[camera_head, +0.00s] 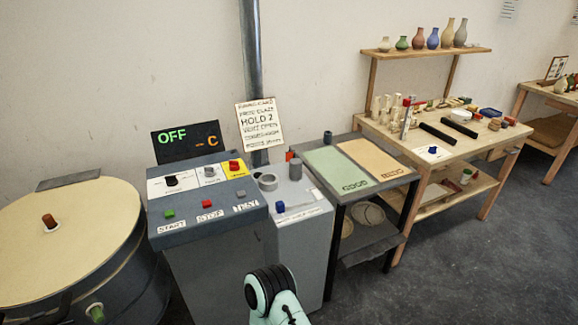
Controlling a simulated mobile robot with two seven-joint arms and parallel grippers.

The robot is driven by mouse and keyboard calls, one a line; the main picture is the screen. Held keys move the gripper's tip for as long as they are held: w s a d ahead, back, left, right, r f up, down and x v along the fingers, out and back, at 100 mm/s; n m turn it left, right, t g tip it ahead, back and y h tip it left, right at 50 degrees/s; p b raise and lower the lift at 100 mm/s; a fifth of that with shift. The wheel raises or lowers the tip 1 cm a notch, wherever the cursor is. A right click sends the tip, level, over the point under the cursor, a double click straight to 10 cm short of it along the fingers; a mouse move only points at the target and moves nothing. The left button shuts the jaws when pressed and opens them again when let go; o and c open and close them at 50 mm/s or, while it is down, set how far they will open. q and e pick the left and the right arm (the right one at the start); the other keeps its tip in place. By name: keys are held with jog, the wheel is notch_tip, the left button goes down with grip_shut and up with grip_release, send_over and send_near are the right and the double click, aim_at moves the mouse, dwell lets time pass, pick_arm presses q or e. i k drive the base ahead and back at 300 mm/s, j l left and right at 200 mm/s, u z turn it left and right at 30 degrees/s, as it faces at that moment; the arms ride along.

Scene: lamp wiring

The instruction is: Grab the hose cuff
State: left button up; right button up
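No hose is clearly recognisable, and I cannot tell for sure which thing is the hose cuff. A grey ring-like piece (267,181) sits on top of the light grey cabinet (305,245), below a metal pipe (251,50) on the wall. A short dark grey cylinder (295,169) stands just right of it. A teal and black part of one of my arms shows at the bottom middle, in front of the cabinet. I cannot tell which arm it is. Neither gripper's fingers are in view.
A control console (207,222) with buttons stands left of the cabinet, under a display reading OFF (186,141). A round lidded kiln-like drum (75,225) is far left. A panel table (383,182) and wooden workbench (460,155) stand right. Floor at lower right is clear.

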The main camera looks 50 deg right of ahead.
aim_at(295, 164)
jog(key=k+l, duration=0.1)
jog(key=l, duration=0.3)
jog(key=l+u, duration=0.15)
jog(key=l, duration=0.3)
jog(key=k+l, duration=0.2)
jog(key=l, duration=0.2)
jog(key=k+l+u, duration=0.15)
jog(key=l, duration=0.7)
jog(key=k+u, duration=0.05)
